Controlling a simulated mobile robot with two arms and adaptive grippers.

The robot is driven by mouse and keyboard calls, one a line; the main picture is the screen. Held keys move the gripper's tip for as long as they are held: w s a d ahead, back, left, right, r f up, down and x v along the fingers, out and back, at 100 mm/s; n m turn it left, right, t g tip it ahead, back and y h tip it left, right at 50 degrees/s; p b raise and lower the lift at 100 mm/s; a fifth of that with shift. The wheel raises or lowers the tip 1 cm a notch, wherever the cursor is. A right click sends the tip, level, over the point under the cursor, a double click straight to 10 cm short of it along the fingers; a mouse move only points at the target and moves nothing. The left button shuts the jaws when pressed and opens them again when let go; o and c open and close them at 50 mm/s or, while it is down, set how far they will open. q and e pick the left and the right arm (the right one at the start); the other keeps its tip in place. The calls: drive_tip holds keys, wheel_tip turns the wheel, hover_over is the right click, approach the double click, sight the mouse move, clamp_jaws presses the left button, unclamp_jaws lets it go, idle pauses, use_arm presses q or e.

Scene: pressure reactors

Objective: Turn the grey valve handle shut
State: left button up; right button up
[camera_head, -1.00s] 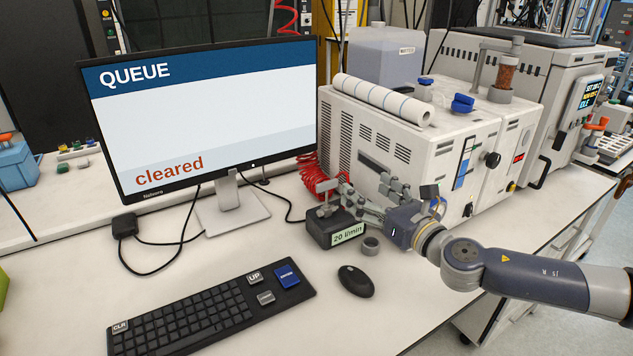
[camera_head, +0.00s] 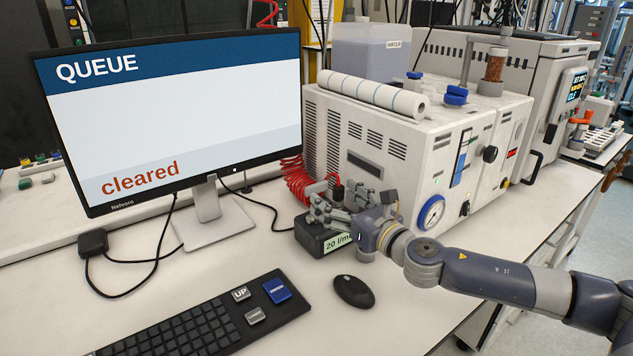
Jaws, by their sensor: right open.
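The grey valve handle (camera_head: 316,188) is on top of a dark box (camera_head: 318,243) labelled with a flow reading that starts "20 l/mi"; the label's right end is covered. The handle is partly hidden behind my fingers. My right gripper (camera_head: 326,206) comes in from the right, low over the box, with its jaws open and its fingers around or just in front of the handle. I cannot tell whether they touch it. My left gripper is not in view.
A monitor (camera_head: 180,110) reading "QUEUE, cleared" stands left. A keyboard (camera_head: 190,325) and mouse (camera_head: 354,291) lie in front. A red coiled hose (camera_head: 296,180) runs behind the box.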

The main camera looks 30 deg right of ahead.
sight(318, 186)
drive_tip(key=w, duration=0.2)
drive_tip(key=w+p, duration=0.1)
drive_tip(key=w, duration=0.2)
drive_tip(key=w+a, duration=0.1)
drive_tip(key=w, duration=0.1)
drive_tip(key=shift+w+p, duration=0.35)
drive_tip(key=shift+p, duration=0.05)
drive_tip(key=shift+f, duration=0.1)
drive_tip(key=shift+c, duration=0.5)
drive_tip(key=c, duration=1)
